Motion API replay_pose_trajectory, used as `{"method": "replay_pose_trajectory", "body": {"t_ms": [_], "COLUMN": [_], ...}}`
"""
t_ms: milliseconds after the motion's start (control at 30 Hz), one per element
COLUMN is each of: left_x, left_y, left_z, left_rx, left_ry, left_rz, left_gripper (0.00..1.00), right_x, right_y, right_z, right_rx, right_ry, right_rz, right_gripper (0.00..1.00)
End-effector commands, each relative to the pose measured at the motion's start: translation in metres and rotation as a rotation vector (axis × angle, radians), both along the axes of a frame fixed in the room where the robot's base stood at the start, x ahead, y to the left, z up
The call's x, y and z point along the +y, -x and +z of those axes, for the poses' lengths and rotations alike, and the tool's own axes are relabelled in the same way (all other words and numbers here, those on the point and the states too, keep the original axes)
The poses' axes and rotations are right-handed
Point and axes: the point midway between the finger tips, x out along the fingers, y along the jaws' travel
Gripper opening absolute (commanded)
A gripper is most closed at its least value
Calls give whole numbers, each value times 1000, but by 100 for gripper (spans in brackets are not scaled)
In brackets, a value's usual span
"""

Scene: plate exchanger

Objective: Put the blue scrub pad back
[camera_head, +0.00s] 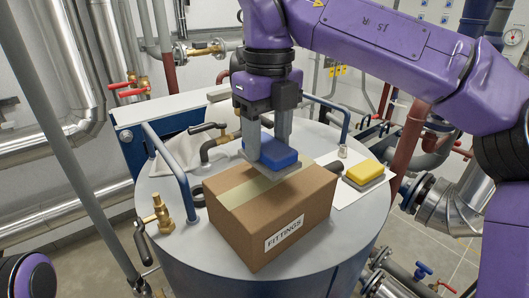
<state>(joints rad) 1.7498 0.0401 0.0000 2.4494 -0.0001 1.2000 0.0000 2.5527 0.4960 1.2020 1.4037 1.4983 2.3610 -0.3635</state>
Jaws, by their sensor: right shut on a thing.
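The blue scrub pad (271,153) has a blue top and a grey underside. My right gripper (266,139) points down and is shut on it. The pad is at the far part of the top of a closed cardboard box (230,218) labelled FITTINGS. I cannot tell whether the pad touches the box or is held just above it. A yellow pad with a grey underside (364,172) lies on a white sheet (349,195) to the right of the box. My left gripper is out of view.
The box stands on a round grey tank top (180,257). Blue handles (169,170), a brass valve (161,214) and a black-handled tap (215,141) stand around its edge. Pipes and valves surround the tank. A bare strip of tank top lies left of the box.

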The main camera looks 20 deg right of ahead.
Motion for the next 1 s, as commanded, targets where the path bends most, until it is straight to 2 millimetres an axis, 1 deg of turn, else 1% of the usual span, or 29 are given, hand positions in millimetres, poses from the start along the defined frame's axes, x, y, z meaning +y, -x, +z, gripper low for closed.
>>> {"method": "replay_pose_trajectory", "body": {"t_ms": [100, 200, 267, 467, 500, 567, 600, 633, 867, 967, 1000], "left_x": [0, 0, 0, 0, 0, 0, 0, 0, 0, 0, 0], "left_y": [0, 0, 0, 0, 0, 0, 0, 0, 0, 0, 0], "left_z": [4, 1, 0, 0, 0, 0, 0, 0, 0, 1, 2], "left_rx": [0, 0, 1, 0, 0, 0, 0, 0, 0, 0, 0], "left_ry": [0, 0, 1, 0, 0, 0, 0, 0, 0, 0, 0], "left_rz": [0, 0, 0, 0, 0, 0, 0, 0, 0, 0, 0], "left_gripper": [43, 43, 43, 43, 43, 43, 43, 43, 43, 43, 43], "right_x": [2, 2, 2, 2, 2, 2, 2, 2, 2, 2, 2], "right_y": [-10, -10, -10, -10, -10, -10, -10, -10, -9, -10, -10], "right_z": [-12, -33, -40, -43, -43, -43, -43, -43, -42, -36, -30], "right_rx": [1, 0, -1, -2, -1, -1, -1, -1, -2, -4, -6], "right_ry": [-2, -1, -1, -1, 1, 1, 1, 1, -1, 0, -1], "right_rz": [2, 3, 2, 1, 1, 1, 1, 1, 1, 0, 0], "right_gripper": [19, 19, 19, 19, 56, 75, 88, 91, 91, 91, 91]}}
